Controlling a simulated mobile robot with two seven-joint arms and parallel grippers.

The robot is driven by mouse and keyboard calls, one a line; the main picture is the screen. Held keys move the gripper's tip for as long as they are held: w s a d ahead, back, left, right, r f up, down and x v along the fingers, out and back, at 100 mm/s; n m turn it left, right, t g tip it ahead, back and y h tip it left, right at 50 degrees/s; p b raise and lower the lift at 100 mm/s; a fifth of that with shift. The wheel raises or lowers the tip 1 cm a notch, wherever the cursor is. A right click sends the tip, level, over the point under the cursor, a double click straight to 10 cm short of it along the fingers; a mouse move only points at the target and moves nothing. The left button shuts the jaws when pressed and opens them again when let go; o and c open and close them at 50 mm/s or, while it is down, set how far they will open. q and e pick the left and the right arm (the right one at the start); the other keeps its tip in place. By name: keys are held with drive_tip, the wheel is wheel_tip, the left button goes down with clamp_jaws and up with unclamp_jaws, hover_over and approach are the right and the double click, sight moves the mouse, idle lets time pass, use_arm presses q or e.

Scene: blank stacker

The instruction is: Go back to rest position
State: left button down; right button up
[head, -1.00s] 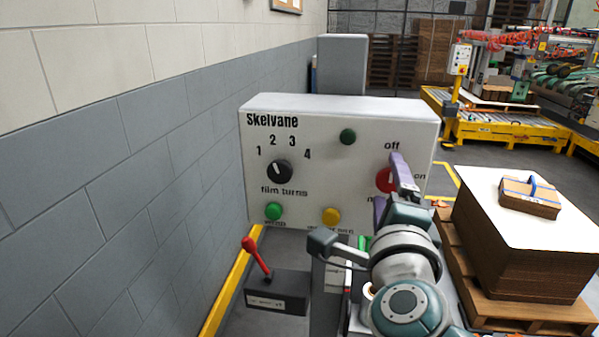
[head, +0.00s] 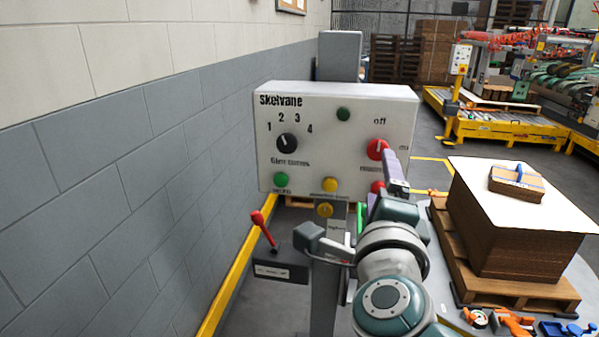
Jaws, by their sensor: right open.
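My right gripper (head: 386,184) has purple fingers and is open. Its arm rises from the bottom of the head view, and the gripper is in front of the lower right part of the white Skelvane control box (head: 330,155). It appears just below the red rotary knob (head: 377,149), which now shows whole, apart from the fingers. Nothing shows between the fingers. The knob's pointer is roughly upright, towards the "off" label. A red button (head: 377,187) is partly hidden by the gripper. My left gripper is not in view.
A black film-turns dial (head: 287,143), a green button (head: 281,179) and a yellow button (head: 330,185) are on the box. A red-handled lever (head: 262,228) stands lower left. A block wall (head: 110,150) runs along the left. A cardboard stack (head: 525,235) on a pallet stands right.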

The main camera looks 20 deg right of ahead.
drive_tip(key=shift+w, duration=0.15)
drive_tip(key=s+a+f+n+g+y, duration=0.1)
drive_tip(key=s+a+n+y, duration=0.2)
drive_tip(key=a+n+y, duration=0.5)
drive_tip(key=s+a+f+n+g+y, duration=0.1)
drive_tip(key=s+a+f+n+y, duration=0.25)
drive_tip(key=n, duration=0.85)
drive_tip(key=s+d+f+n+g+h, duration=0.15)
drive_tip(key=s+n+g, duration=0.3)
drive_tip(key=s, duration=0.55)
drive_tip(key=s+d+f+n+g, duration=0.1)
drive_tip(key=s+d+n+g, duration=0.3)
drive_tip(key=s, duration=0.6)
wheel_tip(320, 180, up, 36)
drive_tip(key=g+p, duration=0.1)
drive_tip(key=p, duration=3.5)
drive_tip(key=shift+s+a+r+h, duration=0.2)
drive_tip(key=shift+s+a+h, duration=0.1)
drive_tip(key=shift+a, duration=0.1)
